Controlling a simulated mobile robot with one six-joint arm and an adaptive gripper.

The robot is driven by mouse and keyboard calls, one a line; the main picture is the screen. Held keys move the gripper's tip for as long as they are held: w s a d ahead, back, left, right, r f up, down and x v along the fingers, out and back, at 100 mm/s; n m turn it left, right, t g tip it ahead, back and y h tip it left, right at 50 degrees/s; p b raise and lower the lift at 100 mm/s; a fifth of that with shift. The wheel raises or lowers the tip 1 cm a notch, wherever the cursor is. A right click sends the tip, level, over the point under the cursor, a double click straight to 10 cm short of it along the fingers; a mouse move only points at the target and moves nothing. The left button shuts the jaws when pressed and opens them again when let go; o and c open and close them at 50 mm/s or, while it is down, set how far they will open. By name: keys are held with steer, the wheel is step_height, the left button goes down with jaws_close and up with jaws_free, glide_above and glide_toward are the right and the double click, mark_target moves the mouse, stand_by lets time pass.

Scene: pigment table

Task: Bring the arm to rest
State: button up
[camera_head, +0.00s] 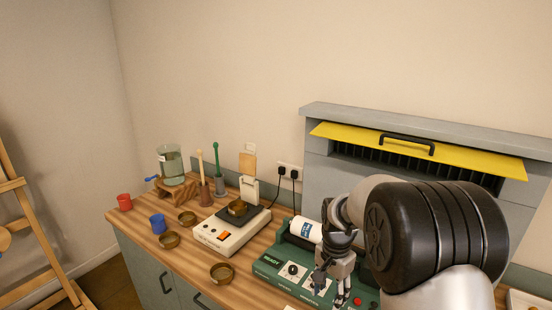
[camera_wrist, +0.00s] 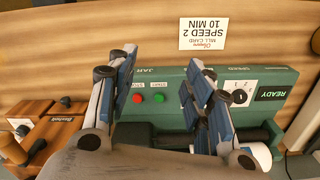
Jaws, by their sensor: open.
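My gripper (camera_head: 340,292) hangs over the green mill (camera_head: 268,262) at the lower right of the head view. In the wrist view my gripper (camera_wrist: 160,75) shows its two blue-padded fingers spread wide apart, with nothing between them. Below them is the green mill (camera_wrist: 165,82) with a red and a green button and a READY display. I cannot tell the exact height of the fingertips above it. A white jar (camera_head: 305,229) lies at the back of the mill, partly hidden by my arm. My arm is bent and also hides part of the grey cabinet behind.
A white balance (camera_head: 230,235) bears a brown bowl (camera_head: 238,208). Other bowls (camera_head: 222,273), a blue cup (camera_head: 157,223), a red cup (camera_head: 124,202) and a glass beaker (camera_head: 171,165) stand left. A yellow-fronted hood (camera_head: 470,163) rises behind. A mill card (camera_wrist: 207,34) lies before the mill.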

steer(key=s+r+n+t+b, duration=0.2)
steer(key=s+r+n, duration=0.2)
steer(key=s+r, duration=0.85)
steer(key=s+n+t+b, duration=0.2)
steer(key=s+n, duration=0.3)
steer(key=s, duration=1.1)
steer(key=shift+s+r+n+t, duration=0.2)
steer(key=shift+r+n+t, duration=0.1)
steer(key=shift+n, duration=0.1)
steer(key=shift+c, duration=0.3)
